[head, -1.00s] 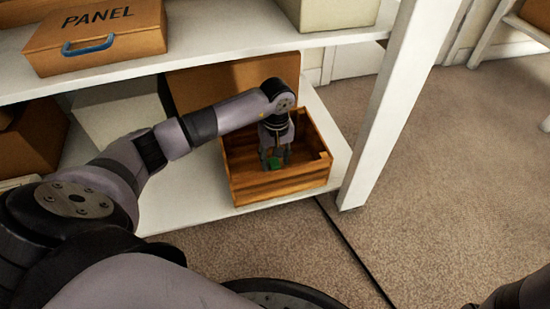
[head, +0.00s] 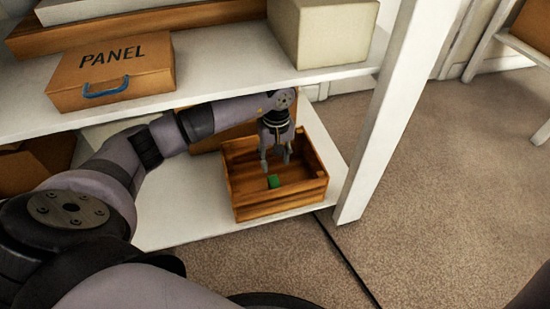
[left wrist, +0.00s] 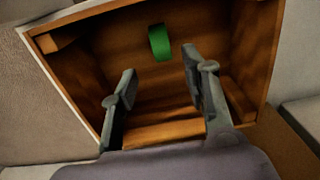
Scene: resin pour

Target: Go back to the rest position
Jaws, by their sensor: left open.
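My left gripper (head: 275,165) is open and empty, pointing down over the wooden crate (head: 280,208) on the lower shelf. A small green object (head: 273,181) lies inside the crate, apart from the fingers. In the left wrist view the two spread fingers (left wrist: 160,95) show with the green object (left wrist: 159,42) beyond them on the crate's floor. My left arm reaches in below the upper shelf. My right gripper is not in view.
The upper shelf (head: 200,92) lies just above my left forearm and holds an orange case marked PANEL (head: 115,75) and a pale box (head: 325,30). A white post (head: 385,115) stands right of the crate. Open carpet (head: 460,190) lies to the right.

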